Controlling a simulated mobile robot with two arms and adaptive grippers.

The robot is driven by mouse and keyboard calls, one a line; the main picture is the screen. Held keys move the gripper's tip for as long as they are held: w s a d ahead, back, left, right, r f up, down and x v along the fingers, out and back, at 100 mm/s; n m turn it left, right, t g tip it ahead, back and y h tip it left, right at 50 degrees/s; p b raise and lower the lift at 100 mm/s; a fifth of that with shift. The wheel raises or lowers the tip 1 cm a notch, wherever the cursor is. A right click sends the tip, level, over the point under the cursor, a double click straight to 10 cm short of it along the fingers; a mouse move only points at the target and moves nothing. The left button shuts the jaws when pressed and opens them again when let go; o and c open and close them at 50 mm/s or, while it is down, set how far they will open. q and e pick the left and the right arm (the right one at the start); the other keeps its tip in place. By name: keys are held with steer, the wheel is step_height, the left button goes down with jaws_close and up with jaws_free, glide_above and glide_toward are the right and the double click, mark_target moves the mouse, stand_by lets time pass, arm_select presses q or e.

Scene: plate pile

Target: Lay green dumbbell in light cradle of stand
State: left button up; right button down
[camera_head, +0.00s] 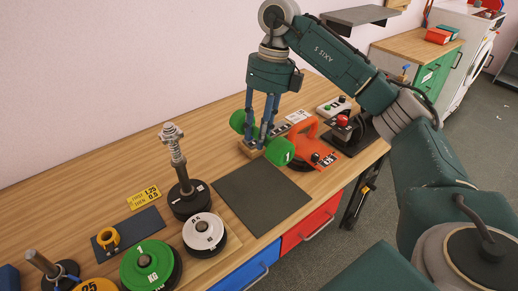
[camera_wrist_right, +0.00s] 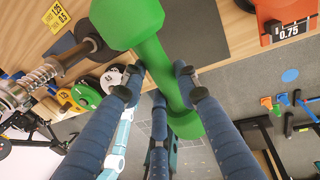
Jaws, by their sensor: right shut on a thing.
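The green dumbbell (camera_head: 280,151) is at the back of the table, past the dark mat, in the head view. My right gripper (camera_head: 260,139) comes down over it and is shut on its handle. In the right wrist view the dumbbell (camera_wrist_right: 125,20) lies across between the blue fingers of this gripper (camera_wrist_right: 157,84), with one head at the top and the other lower right. My left gripper is not in view.
An orange kettlebell-like weight (camera_head: 304,145) stands close to the dumbbell's right. A dark mat (camera_head: 262,197) lies clear in front. Weight plates (camera_head: 204,231) and a metal post (camera_head: 175,150) stand at left.

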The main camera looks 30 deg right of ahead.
steer(key=shift+r, duration=0.8)
steer(key=shift+a+f+n, duration=0.1)
steer(key=shift+a+n, duration=0.1)
steer(key=shift+n, duration=0.2)
steer(key=s+a+f+n+h, duration=0.2)
steer(key=s+a+f+n, duration=0.2)
steer(key=n, duration=1.3)
steer(key=s+a+f+n+h, duration=0.2)
steer(key=s+a+f+n, duration=0.3)
steer(key=n, duration=1.2)
steer(key=s+a, duration=0.3)
steer(key=s, duration=0.2)
steer(key=shift+s+a+f, duration=0.25)
steer(key=shift+s+a, duration=0.05)
steer(key=shift+a+f, duration=0.1)
